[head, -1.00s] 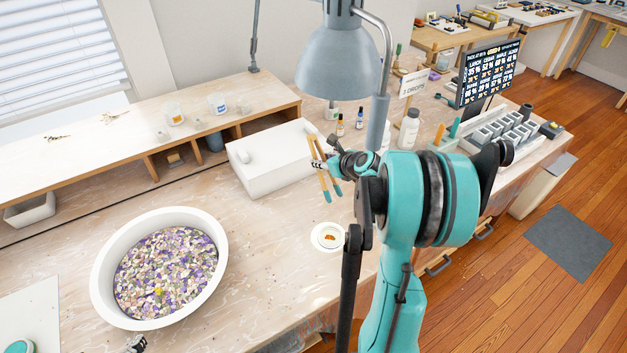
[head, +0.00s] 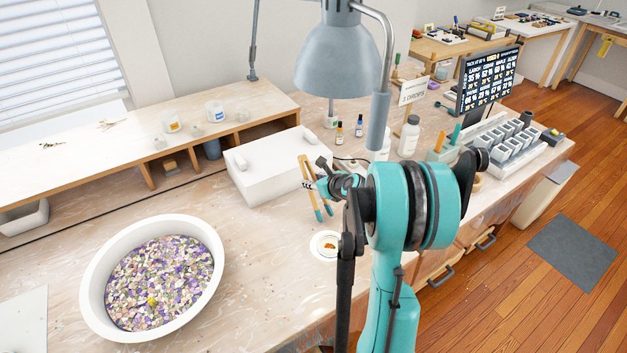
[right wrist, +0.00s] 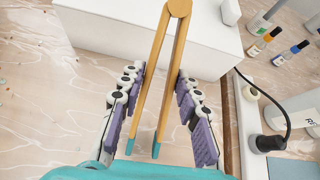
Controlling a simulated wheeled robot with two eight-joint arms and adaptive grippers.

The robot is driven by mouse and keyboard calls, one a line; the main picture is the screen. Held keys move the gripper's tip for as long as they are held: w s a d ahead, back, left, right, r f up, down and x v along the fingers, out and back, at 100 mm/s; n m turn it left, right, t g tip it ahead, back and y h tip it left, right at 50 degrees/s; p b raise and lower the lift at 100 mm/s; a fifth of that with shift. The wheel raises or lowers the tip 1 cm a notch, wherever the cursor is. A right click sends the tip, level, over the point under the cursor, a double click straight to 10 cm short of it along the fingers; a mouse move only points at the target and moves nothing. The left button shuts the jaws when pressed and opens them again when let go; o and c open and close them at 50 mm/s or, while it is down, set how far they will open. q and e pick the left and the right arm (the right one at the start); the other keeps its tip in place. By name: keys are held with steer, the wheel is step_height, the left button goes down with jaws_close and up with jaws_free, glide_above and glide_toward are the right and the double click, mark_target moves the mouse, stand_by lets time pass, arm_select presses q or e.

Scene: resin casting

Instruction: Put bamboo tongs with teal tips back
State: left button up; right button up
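The bamboo tongs with teal tips (head: 309,186) are in my right gripper (head: 314,184), in front of the white box. In the right wrist view the tongs (right wrist: 163,82) have their joined end away from me and their teal tips toward the wrist. The purple-padded fingers of the right gripper (right wrist: 161,72) lie on both sides of the two legs, close against them near the fingertips. Exact contact is hard to see. My left gripper is not in view.
A white box (head: 272,178) stands behind the tongs. A small white dish (head: 316,254) with orange bits is below them. A large bowl of petals (head: 97,325) is at left. A lamp (head: 338,62) hangs above. Small bottles (head: 359,126) stand behind. Bare table lies between bowl and dish.

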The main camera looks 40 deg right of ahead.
steer(key=shift+f, duration=0.4)
steer(key=o, duration=0.6)
